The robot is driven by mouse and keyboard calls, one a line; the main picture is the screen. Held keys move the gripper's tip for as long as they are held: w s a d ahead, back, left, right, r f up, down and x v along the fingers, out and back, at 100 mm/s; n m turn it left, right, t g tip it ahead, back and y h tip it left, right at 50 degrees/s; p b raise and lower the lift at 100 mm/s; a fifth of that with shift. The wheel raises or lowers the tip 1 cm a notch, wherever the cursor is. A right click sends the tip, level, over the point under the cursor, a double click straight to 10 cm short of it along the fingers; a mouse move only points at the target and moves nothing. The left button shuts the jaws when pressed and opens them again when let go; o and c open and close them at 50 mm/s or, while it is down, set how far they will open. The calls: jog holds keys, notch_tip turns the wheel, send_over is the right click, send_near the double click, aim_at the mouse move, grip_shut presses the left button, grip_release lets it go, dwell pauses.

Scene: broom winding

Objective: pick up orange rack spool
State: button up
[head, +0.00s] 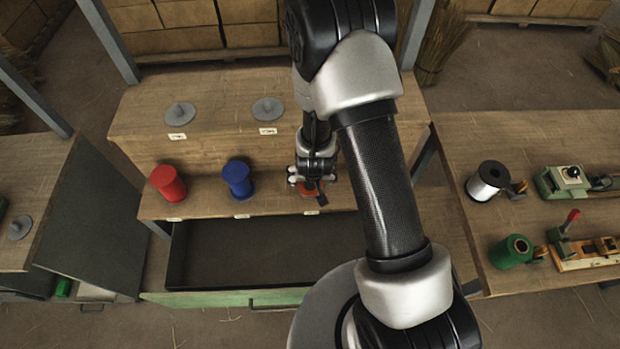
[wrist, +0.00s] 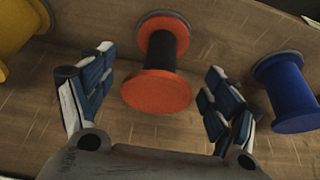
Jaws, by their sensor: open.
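The orange spool (wrist: 157,91) stands on the wooden shelf between my two open fingers in the wrist view. It has orange flanges and a dark middle. My gripper (wrist: 157,100) is open in the wrist view, with one finger on each side of the spool and a visible gap on both sides. I see no contact.
A blue spool (head: 238,179) and a red spool (head: 168,183) stand to the left on the same shelf. The blue spool (wrist: 287,92) and a yellow spool (wrist: 18,28) flank the orange one in the wrist view. An open, empty dark drawer (head: 265,250) lies below the shelf.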

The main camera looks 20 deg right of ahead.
jog(key=shift+w+b+x, duration=0.25)
jog(key=shift+b+x, duration=0.05)
jog(key=shift+x, duration=1.1)
jog(key=shift+w+b+x, duration=0.2)
jog(key=shift+b+x, duration=0.05)
jog(key=shift+x, duration=1.1)
jog(key=shift+r, duration=0.25)
jog(key=shift+c, duration=0.2)
jog(key=c, duration=1.1)
